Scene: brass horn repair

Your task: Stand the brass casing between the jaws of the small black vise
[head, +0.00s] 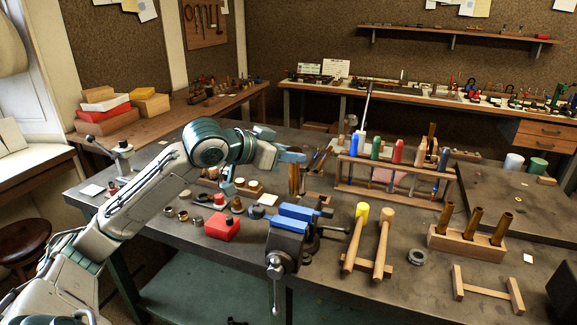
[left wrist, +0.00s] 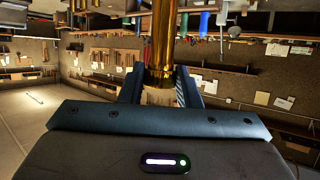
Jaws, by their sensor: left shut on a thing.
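My left gripper (head: 291,158) is shut on a brass casing (head: 294,181), which hangs about upright below the fingers in the head view. In the left wrist view the casing (left wrist: 159,42) shows between the two fingers (left wrist: 160,88). The small black vise (head: 284,246), with blue jaw tops (head: 296,214), stands at the table's front edge. The casing appears above and behind the vise's jaws in the head view. I cannot tell the exact gap between the casing's lower end and the jaws. My right gripper is not in view.
A wooden block (head: 466,244) with brass tubes stands right. Two mallets (head: 370,240) lie right of the vise. A red box (head: 222,227) sits left of it. A wooden tool rack (head: 392,188) stands behind. Small rings and parts lie left.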

